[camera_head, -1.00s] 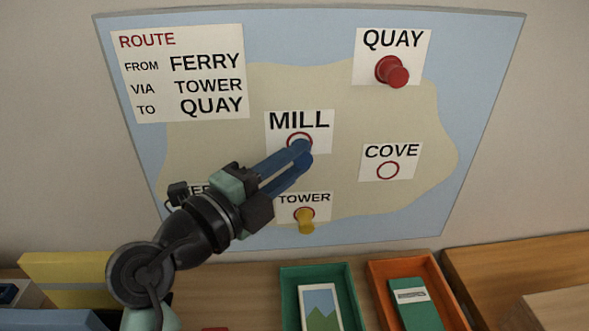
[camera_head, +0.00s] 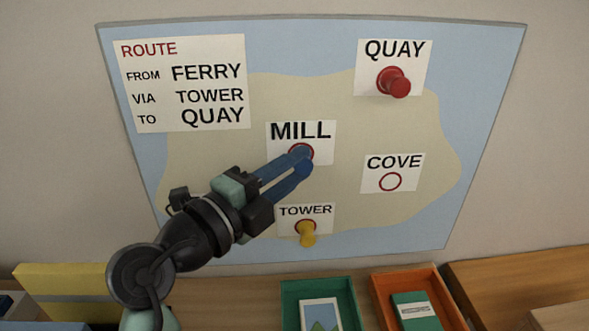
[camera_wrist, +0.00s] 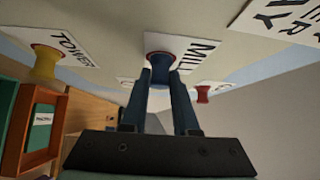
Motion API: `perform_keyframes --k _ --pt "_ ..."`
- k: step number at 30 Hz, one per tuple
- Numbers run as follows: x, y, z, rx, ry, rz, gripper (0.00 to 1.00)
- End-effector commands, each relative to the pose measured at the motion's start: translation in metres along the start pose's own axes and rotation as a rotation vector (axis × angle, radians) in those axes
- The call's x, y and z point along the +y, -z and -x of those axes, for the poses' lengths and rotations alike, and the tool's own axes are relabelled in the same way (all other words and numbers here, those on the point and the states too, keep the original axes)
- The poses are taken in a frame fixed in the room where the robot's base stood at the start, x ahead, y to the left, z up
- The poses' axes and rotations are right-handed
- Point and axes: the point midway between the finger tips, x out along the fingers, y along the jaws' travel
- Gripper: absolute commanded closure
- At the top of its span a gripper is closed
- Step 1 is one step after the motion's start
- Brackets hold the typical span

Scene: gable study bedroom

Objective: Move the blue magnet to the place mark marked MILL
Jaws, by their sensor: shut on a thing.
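The blue magnet (camera_wrist: 160,69) is between my fingers, at the MILL card (camera_wrist: 183,50), in the wrist view. Its base appears to be at the card; whether it touches cannot be told for certain. In the head view the MILL card (camera_head: 300,131) shows its red ring mostly covered by my blue fingertips, and the magnet is hardly distinguishable there. My gripper (camera_head: 302,161) reaches up from the lower left and is shut on the magnet; it also shows in the wrist view (camera_wrist: 160,80).
A red magnet (camera_head: 394,82) is on QUAY and a yellow magnet (camera_head: 306,233) on TOWER, just below my fingers. The COVE ring (camera_head: 390,182) is empty. Green (camera_head: 290,312) and orange (camera_head: 438,290) trays stand below the board. My arm hides the board's lower left.

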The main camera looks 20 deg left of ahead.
Motion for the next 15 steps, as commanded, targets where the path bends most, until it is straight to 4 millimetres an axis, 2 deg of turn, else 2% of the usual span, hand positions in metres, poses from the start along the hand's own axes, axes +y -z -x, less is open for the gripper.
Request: perform_keyframes --k 9,10,15 --pt "-0.0002 0.0008 -0.0003 0.003 0.0 0.0 1.0" --pt "-0.0002 0.0008 -0.0003 0.003 0.0 0.0 0.68" --pt "-0.0001 0.0007 -0.0003 0.002 0.0 0.0 0.38"
